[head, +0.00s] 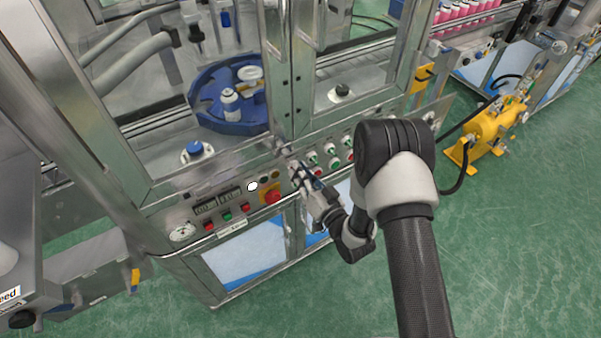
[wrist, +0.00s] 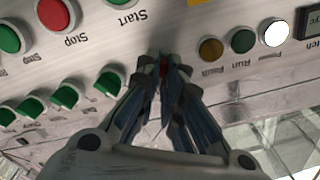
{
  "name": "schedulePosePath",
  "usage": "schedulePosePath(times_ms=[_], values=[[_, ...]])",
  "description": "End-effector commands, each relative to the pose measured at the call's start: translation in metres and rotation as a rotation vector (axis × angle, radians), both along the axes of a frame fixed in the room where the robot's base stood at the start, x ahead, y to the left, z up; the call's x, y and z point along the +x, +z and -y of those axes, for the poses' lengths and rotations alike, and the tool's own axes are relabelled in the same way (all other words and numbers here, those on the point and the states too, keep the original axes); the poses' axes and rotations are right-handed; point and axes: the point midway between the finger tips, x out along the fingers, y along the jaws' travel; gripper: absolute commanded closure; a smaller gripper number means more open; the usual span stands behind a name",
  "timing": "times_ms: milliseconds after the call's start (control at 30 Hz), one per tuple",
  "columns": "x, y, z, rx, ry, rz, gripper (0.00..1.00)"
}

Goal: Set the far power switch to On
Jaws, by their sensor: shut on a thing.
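My gripper (head: 297,173) is at the front control panel of the machine, with its fingertips against the panel beside the row of lamps.
Green Start (wrist: 128,10) and red Stop (wrist: 57,12) buttons and several green knobs (wrist: 65,97) lie close to the fingers. A red rotary switch (head: 271,197) on a yellow plate is nearby. Glass doors rise above the panel. A yellow unit (head: 497,127) stands on the open green floor at right.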

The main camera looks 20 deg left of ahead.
Motion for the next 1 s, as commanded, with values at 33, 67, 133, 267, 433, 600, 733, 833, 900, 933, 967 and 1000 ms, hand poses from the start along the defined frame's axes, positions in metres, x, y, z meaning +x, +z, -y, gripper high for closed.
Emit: schedulePosePath(times_ms=[33, 67, 133, 267, 433, 600, 733, 833, 900, 933, 967, 1000], values=[[0.0, 0.0, 0.0, 0.001, 0.001, -0.002, 1.0], [0.0, 0.0, 0.0, 0.001, 0.001, -0.002, 0.91], [0.0, 0.0, 0.0, 0.001, 0.001, -0.002, 0.86], [0.0, 0.0, 0.0, 0.001, 0.0, -0.001, 0.78], [0.0, 0.0, 0.0, 0.0, 0.0, 0.0, 0.72], [0.0, 0.0, 0.0, 0.0, 0.0, 0.0, 0.72], [-0.003, 0.0, 0.004, 0.0, -0.001, 0.0, 0.72], [-0.011, -0.001, 0.014, -0.001, -0.003, -0.003, 0.72], [-0.02, -0.001, 0.025, -0.001, -0.003, -0.005, 0.72], [-0.024, -0.001, 0.03, -0.001, -0.004, -0.005, 0.72], [-0.028, -0.001, 0.035, -0.001, -0.005, -0.005, 0.72], [-0.034, -0.001, 0.042, 0.0, -0.005, -0.006, 0.72]])
